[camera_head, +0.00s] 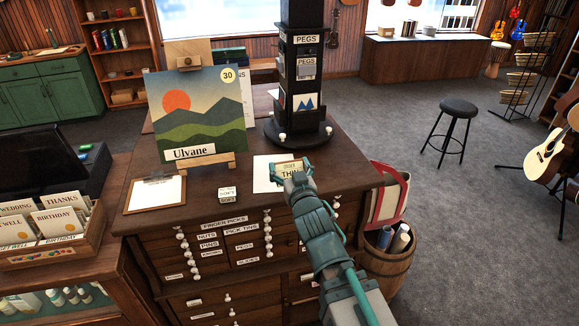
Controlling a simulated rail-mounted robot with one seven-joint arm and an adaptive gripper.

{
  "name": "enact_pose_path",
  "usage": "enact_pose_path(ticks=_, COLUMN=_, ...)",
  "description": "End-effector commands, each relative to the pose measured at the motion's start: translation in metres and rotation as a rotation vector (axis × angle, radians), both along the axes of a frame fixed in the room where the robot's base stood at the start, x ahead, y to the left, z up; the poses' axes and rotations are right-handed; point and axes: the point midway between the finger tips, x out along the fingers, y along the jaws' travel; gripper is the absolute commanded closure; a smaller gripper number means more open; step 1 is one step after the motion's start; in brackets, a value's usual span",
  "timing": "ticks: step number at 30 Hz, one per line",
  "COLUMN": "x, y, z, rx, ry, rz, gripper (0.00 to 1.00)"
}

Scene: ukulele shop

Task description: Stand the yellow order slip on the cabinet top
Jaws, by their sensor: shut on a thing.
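My gripper (300,180) is over the front right part of the cabinet top (235,210). It is shut on a small pale yellow slip (288,168) with dark print, partly hidden behind the fingers. The slip looks roughly upright, in front of a white sheet (262,181) lying on the cabinet top. I cannot tell whether its lower edge touches the surface. The cabinet is dark wood, with several labelled drawers on its front.
A barrel (392,262) with rolls stands right of the cabinet.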

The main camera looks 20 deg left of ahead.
Motion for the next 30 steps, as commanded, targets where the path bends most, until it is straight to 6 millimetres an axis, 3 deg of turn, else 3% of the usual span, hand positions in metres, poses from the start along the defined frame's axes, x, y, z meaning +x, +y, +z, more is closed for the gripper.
enact_pose_path(ticks=1, x=0.002, y=0.001, z=0.006, rx=-0.004, ry=0.003, rz=0.002, gripper=0.52)
enact_pose_path(ticks=5, x=0.008, y=0.005, z=-0.001, rx=-0.005, ry=0.005, rz=0.013, gripper=0.52)
enact_pose_path(ticks=6, x=0.022, y=0.011, z=-0.011, rx=-0.004, ry=0.004, rz=0.011, gripper=0.52)
enact_pose_path(ticks=14, x=0.078, y=0.030, z=-0.038, rx=-0.003, ry=0.004, rz=0.011, gripper=0.52)
enact_pose_path(ticks=15, x=0.080, y=0.031, z=-0.052, rx=-0.002, ry=0.003, rz=0.011, gripper=0.52)
enact_pose_path(ticks=18, x=0.090, y=0.035, z=-0.066, rx=-0.002, ry=0.002, rz=0.012, gripper=0.52)
enact_pose_path(ticks=30, x=0.107, y=0.041, z=-0.087, rx=-0.002, ry=0.002, rz=0.012, gripper=0.52)
